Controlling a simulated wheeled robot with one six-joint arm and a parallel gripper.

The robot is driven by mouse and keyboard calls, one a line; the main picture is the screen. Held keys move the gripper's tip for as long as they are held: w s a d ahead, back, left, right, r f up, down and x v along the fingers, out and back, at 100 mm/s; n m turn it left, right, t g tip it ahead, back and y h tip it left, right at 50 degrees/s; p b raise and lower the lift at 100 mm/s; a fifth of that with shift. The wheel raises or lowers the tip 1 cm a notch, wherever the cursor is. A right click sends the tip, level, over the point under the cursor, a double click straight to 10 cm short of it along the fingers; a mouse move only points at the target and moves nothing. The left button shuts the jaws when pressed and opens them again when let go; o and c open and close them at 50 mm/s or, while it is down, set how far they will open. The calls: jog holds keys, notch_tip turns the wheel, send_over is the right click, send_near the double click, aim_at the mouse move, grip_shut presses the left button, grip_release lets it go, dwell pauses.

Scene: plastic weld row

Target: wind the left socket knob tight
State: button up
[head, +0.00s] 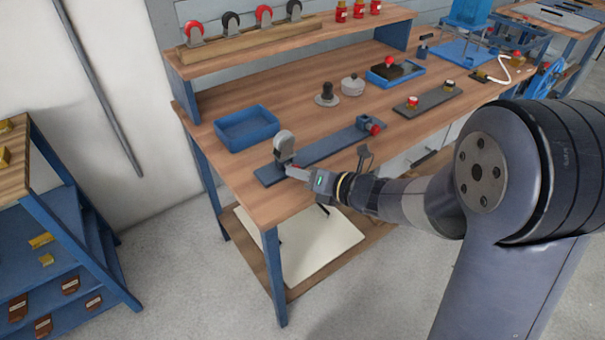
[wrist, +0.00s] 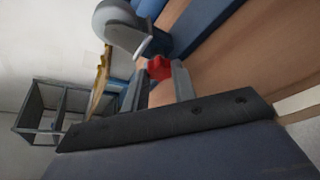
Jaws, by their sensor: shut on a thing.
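A dark blue strip (head: 325,150) lies along the front of the bench. At its left end a grey caster wheel (head: 285,143) stands upright in the left socket; the wheel also shows in the wrist view (wrist: 120,24). The socket is mostly hidden by the wheel and my gripper. My gripper (head: 296,172) reaches it from the right. In the wrist view the red left socket knob (wrist: 159,68) sits between the fingertips, and my gripper is shut on it. The right socket (head: 363,122), at the strip's other end, is empty and has its own red knob (head: 376,130).
A blue tray (head: 246,138) lies behind the strip. Several caster wheels rest on a wooden rack (head: 245,42) on the shelf above. A blue shelf unit (head: 75,235) stands at the left.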

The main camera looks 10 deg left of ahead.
jog(key=o, duration=1)
